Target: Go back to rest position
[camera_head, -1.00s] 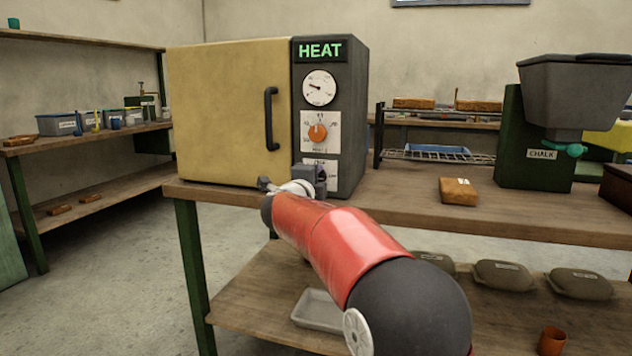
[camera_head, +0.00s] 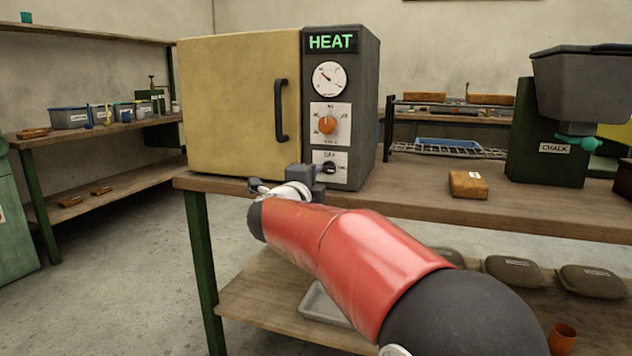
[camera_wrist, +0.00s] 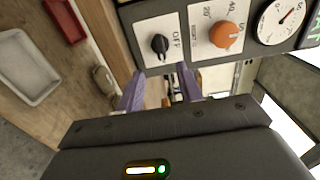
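My gripper (camera_head: 260,187) is at the front edge of the bench, below the heater's control panel. In the wrist view its two purple fingers (camera_wrist: 160,88) stand apart with nothing between them, so it is open and empty. The heater (camera_head: 243,110) has a shut yellow door with a dark handle (camera_head: 281,111). Its HEAT sign (camera_head: 331,41) is lit green. A round gauge (camera_head: 329,78), an orange dial (camera_head: 327,125) and a black knob (camera_head: 329,168) under an OFF label sit on the panel. The knob also shows in the wrist view (camera_wrist: 160,45), clear of the fingers.
The bench (camera_head: 420,195) carries a brown block (camera_head: 468,184), a wire rack (camera_head: 450,149) and a green chalk hopper (camera_head: 545,150). The lower shelf holds a grey tray (camera_head: 322,304), several sacks (camera_head: 513,271) and an orange cup (camera_head: 561,338). Open floor (camera_head: 120,280) lies at left.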

